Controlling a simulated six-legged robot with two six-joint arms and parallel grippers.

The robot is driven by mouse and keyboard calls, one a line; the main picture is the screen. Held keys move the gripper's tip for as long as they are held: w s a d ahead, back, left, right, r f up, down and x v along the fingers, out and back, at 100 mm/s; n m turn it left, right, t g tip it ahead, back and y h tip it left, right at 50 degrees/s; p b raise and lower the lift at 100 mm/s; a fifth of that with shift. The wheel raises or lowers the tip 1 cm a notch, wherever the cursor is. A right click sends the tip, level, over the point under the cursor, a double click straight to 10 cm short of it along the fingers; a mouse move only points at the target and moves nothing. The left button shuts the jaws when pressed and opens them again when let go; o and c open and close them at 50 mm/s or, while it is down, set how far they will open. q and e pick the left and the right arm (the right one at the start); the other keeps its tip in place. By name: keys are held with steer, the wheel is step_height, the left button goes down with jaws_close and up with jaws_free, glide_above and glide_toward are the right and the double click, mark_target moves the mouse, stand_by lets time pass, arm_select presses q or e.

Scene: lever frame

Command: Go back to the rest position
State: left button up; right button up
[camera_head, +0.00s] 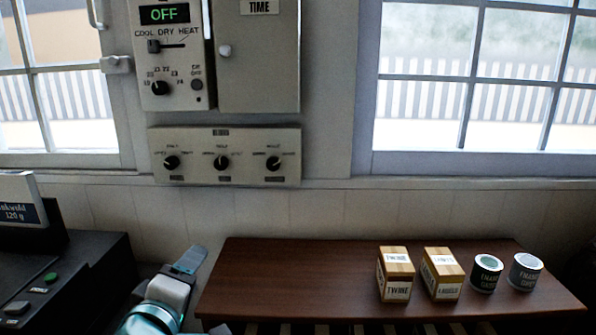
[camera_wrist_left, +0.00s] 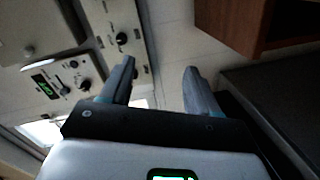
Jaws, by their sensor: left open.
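My left gripper (camera_head: 190,260) is low in the head view, just left of the brown shelf, with its fingers pointing up toward the wall. In the left wrist view its two fingers (camera_wrist_left: 158,85) stand apart with nothing between them, so it is open and empty. It touches no object that I can see. My right gripper is in neither view.
A brown shelf (camera_head: 300,275) holds two labelled boxes (camera_head: 397,275) and two tins (camera_head: 486,273) at its right. A dark machine (camera_head: 60,280) stands at the left. A control panel (camera_head: 170,55) reading OFF and a three-knob panel (camera_head: 225,157) are on the wall.

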arm_select(q)
steer(key=s+d+f+m+g+p, duration=0.1)
steer(key=f+m+g, duration=0.15)
steer(key=f, duration=0.65)
steer(key=s+d+f+m+g+h+p, duration=0.1)
steer(key=f+m+g+p, duration=0.15)
steer(key=f, duration=0.75)
steer(key=s+f+m+g, duration=0.1)
steer(key=f+m+g, duration=0.15)
steer(key=f, duration=0.65)
steer(key=s+d+f+m+g+h+p, duration=0.1)
steer(key=s+f+m+g, duration=0.1)
steer(key=s+f+g, duration=0.2)
steer(key=s+d+f+m+g+h+p, duration=0.1)
steer(key=s+f+g, duration=0.3)
steer(key=s+f, duration=0.7)
steer(key=s+d+m+p, duration=0.1)
steer(key=s, duration=0.4)
steer(key=shift+f+g, duration=0.1)
steer(key=shift+g, duration=0.15)
